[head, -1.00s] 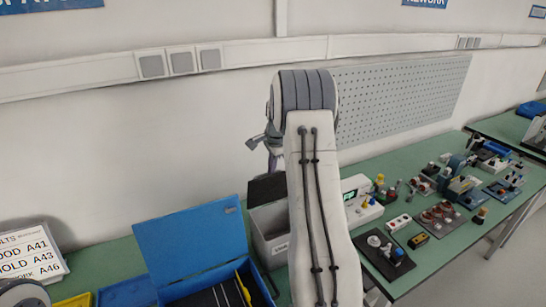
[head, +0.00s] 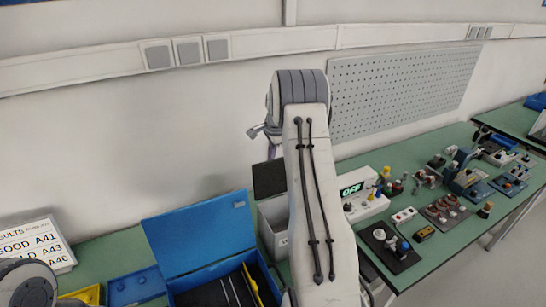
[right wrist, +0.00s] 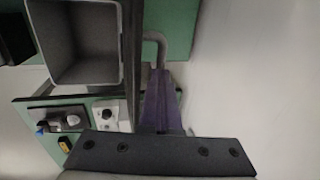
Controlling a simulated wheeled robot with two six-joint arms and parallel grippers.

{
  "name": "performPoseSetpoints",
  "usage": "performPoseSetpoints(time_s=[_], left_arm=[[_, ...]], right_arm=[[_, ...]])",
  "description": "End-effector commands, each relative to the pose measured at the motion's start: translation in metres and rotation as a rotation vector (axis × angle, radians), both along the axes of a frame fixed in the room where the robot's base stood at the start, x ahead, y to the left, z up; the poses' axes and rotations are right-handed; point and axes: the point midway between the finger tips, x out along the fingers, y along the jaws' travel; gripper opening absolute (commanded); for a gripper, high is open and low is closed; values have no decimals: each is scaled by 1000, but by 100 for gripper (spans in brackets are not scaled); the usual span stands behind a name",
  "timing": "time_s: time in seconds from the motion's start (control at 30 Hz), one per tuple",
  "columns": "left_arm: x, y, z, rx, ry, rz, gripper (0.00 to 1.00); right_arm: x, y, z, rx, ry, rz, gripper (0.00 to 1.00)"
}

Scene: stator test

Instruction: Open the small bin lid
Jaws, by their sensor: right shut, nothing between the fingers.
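The small grey bin (head: 274,222) stands on the green bench, just left of my right arm in the head view. Its dark lid (head: 269,178) stands raised at the back, and the bin is open. In the right wrist view I look into the empty-looking bin (right wrist: 86,45); the lid shows edge-on as a dark strip (right wrist: 133,60). My right gripper (right wrist: 159,76) is shut and empty, its purple fingers beside the lid strip, close to a grey curved bar. Whether they touch is unclear. In the head view the right gripper (head: 257,131) is mostly hidden behind my arm.
A blue open box (head: 205,240) stands left of the bin. A white device with an OFF display (head: 364,193) and several small fixtures stand to the right. A white label sign (head: 35,245) is at far left. A perforated panel (head: 405,92) hangs on the wall behind.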

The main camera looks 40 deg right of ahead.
Motion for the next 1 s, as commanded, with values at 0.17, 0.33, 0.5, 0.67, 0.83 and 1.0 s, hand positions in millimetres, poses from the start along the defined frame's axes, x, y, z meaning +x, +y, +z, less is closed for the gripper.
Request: performPoseSetpoints(time_s=[0.17,0.33,0.5,0.67,0.83,1.0], left_arm=[[0,0,-1,0,0,0,50],[0,0,0,1,1,0,50],[0,0,7,1,1,0,50],[0,0,23,1,1,-3,50],[0,0,49,0,0,-4,50],[0,0,73,0,0,-2,50]], right_arm=[[1,3,-3,4,4,2,0],[2,5,-2,4,4,6,0],[2,3,6,3,3,4,0],[2,2,26,3,2,3,0],[3,0,56,3,2,0,0],[4,0,85,3,2,0,0]])
